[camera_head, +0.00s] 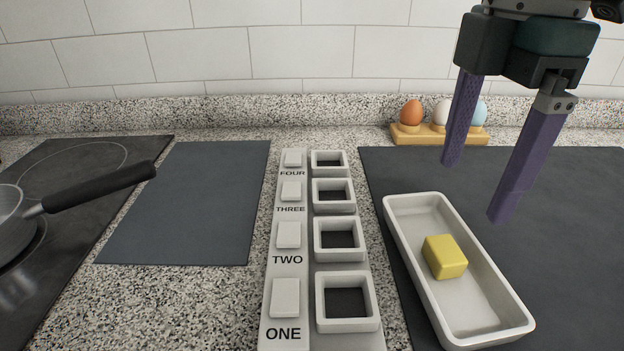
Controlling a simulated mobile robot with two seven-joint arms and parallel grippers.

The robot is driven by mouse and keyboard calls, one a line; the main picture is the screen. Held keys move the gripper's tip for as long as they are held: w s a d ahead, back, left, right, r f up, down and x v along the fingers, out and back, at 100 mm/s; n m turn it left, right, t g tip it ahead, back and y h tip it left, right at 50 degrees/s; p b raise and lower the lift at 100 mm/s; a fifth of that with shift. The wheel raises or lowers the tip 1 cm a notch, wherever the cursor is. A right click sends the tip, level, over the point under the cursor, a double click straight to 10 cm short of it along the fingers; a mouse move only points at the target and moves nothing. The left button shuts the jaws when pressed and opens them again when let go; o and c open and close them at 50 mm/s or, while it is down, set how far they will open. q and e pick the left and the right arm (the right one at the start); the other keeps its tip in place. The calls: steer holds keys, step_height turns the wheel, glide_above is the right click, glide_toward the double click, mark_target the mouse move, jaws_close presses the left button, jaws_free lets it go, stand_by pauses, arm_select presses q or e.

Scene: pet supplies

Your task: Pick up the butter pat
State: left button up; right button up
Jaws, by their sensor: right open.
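The butter pat (445,257) is a small yellow block. It lies in a white rectangular dish (485,315) on the dark mat at the right. My right gripper (475,192) is open and empty, with two purple fingers pointing down. It is raised above the far end of the dish, apart from the butter pat. My left gripper is not in view.
A grey strip (272,335) with buttons and square frames labelled ONE to FOUR runs down the middle. Several eggs stand in a wooden holder (440,138) at the back. A pan (12,225) sits on the cooktop at left. The grey mat (190,205) is bare.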

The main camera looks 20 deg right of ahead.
mark_target(447, 248)
steer(key=shift+w+f, duration=0.15)
steer(key=shift+f, duration=0.3)
steer(key=f, duration=0.3)
steer(key=shift+s+d+f, duration=0.2)
steer(key=shift+s+f, duration=0.05)
steer(key=shift+a+f+b, duration=0.15)
steer(key=shift+f+b, duration=0.45)
steer(key=shift+f, duration=2.2)
steer(key=shift+w, duration=0.1)
steer(key=c, duration=1.4)
steer(key=shift+r, duration=0.1)
